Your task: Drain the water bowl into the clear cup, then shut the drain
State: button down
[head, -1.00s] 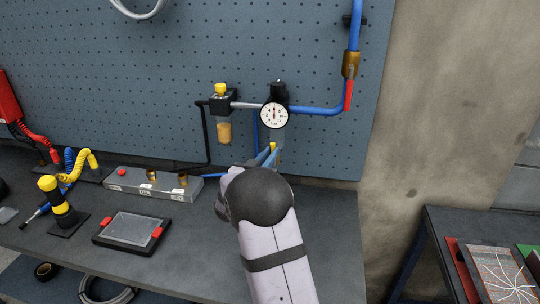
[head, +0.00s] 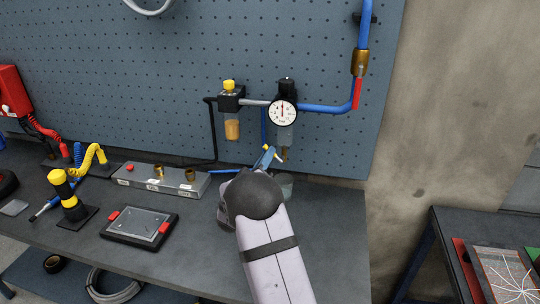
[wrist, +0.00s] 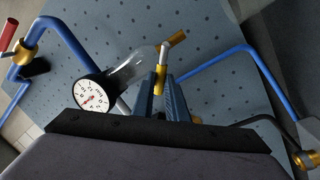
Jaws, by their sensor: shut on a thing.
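The clear water bowl (head: 285,136) hangs below the round white gauge on the pegboard; its clear wall also shows in the wrist view (wrist: 135,68). A small yellow drain handle (head: 279,156) is at its lower end. My gripper (head: 267,155) is just below the bowl. In the wrist view its blue fingers (wrist: 161,80) are shut on the yellow handle (wrist: 159,82). The clear cup (head: 287,183) stands on the bench behind my wrist and is partly hidden. I cannot tell the water level in the bowl or cup.
A grey manifold block (head: 165,180) and a flat tablet-like box (head: 139,226) lie on the bench to the left. The bench's right end is clear.

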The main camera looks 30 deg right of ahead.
jog(key=shift+w+a+f+n+t+y+b, duration=0.25)
jog(key=shift+f+n, duration=0.4)
jog(key=shift+n, duration=1.1)
jog(key=shift+f+n+t+y+b, duration=0.1)
jog(key=shift+f+n+t+b, duration=0.3)
jog(key=shift+n, duration=1.3)
jog(key=shift+w+a+f+n+t+y+b, duration=0.15)
jog(key=shift+f+n+t, duration=0.5)
jog(key=shift+n, duration=1.1)
jog(key=shift+f, duration=0.25)
jog(key=c, duration=1.7)
grip_release()
jog(key=shift+c, duration=0.2)
jog(key=b+v, duration=0.2)
jog(key=v, duration=0.5)
jog(key=shift+s+a, duration=0.15)
